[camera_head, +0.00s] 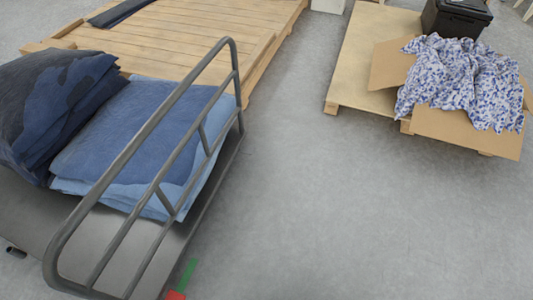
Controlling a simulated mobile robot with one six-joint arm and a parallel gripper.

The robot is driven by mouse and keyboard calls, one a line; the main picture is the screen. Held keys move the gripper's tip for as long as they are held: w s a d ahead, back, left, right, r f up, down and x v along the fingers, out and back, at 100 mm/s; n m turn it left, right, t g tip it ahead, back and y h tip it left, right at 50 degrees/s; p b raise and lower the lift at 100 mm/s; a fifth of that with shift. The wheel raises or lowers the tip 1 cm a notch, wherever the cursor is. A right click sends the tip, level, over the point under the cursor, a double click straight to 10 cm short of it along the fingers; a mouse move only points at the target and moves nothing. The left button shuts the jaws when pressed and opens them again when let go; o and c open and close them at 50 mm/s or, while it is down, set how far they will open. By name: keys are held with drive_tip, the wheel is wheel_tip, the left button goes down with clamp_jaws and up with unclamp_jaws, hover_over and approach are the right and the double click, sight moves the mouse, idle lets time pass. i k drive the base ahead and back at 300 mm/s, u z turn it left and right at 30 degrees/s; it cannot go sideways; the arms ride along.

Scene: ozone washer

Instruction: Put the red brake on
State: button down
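A small red pedal (176,295) shows at the bottom edge of the head view, low beside the cart's near right corner. I take it for the red brake; it is partly cut off by the frame. A green pedal (187,271) sits just above it in the picture. The grey metal cart (125,258) has a tubular rail (140,137) along its right side. Whether the brake is pressed or raised cannot be told. My gripper is not in view.
Folded blue fabric (135,135) and a dark blue pile (50,105) lie on the cart. A wooden platform (190,35) stands behind. A pallet (365,60) at the right bears an open box (465,125) of patterned cloth. The grey floor (340,210) between is clear.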

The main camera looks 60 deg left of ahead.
sight(245, 149)
drive_tip(key=u, duration=0.05)
drive_tip(key=i, duration=1.15)
drive_tip(key=z, duration=0.55)
drive_tip(key=k, duration=0.15)
drive_tip(key=u, duration=3.15)
drive_tip(key=k, duration=0.15)
drive_tip(key=u, duration=1.3)
